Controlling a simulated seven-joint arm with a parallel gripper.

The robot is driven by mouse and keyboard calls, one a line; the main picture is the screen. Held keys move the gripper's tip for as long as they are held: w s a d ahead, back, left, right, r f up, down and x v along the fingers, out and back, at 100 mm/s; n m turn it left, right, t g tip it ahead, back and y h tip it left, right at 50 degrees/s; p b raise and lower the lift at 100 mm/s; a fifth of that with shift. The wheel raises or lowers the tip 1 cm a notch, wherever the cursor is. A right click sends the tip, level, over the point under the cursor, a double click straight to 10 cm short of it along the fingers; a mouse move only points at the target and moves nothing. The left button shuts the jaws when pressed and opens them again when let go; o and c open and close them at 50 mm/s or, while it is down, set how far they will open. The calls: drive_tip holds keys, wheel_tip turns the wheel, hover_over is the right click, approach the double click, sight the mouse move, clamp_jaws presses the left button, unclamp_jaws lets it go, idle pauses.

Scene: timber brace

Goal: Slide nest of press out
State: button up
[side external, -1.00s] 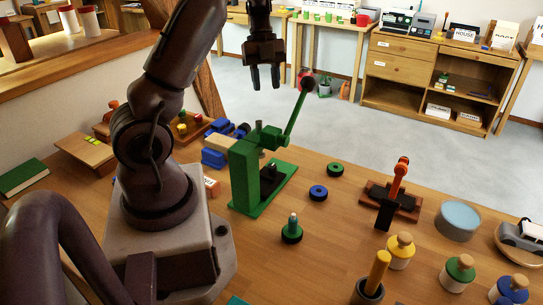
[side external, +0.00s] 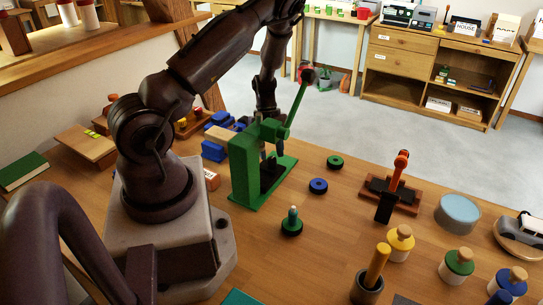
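The green press (side external: 243,172) stands on the table just right of my base, its lever raised toward the upper right and ending in a dark knob (side external: 308,75). Its green base plate (side external: 284,170) reaches to the right. The dark nest (side external: 269,172) sits low on this plate, beside the upright.
A green ring (side external: 335,161), a blue ring (side external: 318,186) and a dark peg stand with a green top (side external: 291,222) lie in front of the press. An orange-handled clamp (side external: 398,185) stands further right. Blue blocks (side external: 214,150) lie behind the press to the left.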

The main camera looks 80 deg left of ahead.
drive_tip(key=shift+x, duration=0.9)
drive_tip(key=shift+c, duration=0.4)
clamp_jaws()
drive_tip(key=w+a, duration=0.8)
drive_tip(key=shift+w+a, duration=0.15)
drive_tip(key=shift+o, duration=0.4)
unclamp_jaws()
drive_tip(key=shift+r, duration=0.1)
drive_tip(key=v, duration=1.3)
